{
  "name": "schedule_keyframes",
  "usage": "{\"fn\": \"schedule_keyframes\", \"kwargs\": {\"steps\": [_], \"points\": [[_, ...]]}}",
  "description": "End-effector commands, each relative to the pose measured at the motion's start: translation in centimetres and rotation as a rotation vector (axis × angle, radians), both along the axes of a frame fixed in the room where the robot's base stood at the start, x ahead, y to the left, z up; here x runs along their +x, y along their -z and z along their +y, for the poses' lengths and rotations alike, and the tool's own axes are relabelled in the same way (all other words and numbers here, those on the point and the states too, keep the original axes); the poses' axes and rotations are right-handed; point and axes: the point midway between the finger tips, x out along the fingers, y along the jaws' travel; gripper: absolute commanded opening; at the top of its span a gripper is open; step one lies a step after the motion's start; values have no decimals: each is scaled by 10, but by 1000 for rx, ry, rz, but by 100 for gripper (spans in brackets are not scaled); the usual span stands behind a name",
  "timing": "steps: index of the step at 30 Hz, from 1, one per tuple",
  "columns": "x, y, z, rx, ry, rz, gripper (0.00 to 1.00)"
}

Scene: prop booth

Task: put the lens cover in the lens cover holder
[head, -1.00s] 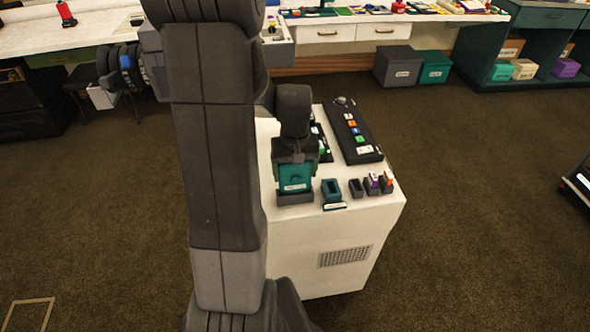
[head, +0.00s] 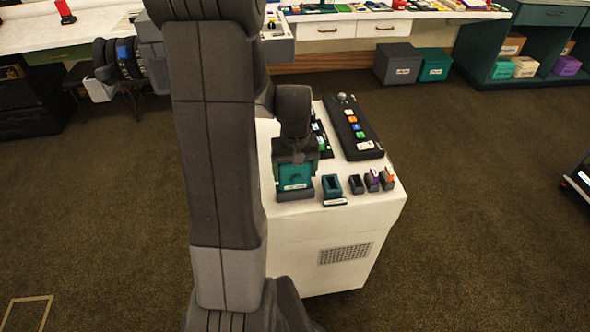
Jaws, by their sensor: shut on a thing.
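The lens cover appears to be the teal square piece (head: 295,174) with a round mark, upright at the front left of the white cabinet top. My gripper (head: 296,158) points down from above and is shut on its upper part. A dark grey base (head: 294,194) with a white label sits directly under the piece, likely the lens cover holder. I cannot tell how deep the piece sits in it. The finger contact is small and partly hidden.
Right of the grey base stand a teal open holder (head: 331,186), a small dark holder (head: 355,184), and purple (head: 372,180) and orange-topped (head: 388,179) pieces. A black panel with coloured buttons (head: 354,130) lies behind. The white cabinet (head: 335,225) stands on brown carpet.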

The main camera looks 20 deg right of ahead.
Motion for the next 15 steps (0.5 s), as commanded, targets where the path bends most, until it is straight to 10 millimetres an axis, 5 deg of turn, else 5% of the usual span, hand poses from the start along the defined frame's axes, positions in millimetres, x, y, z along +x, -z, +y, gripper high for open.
{"fn": "schedule_keyframes", "kwargs": {"steps": [15], "points": [[0, 18, 0, 0, 0, 0, 57]]}}
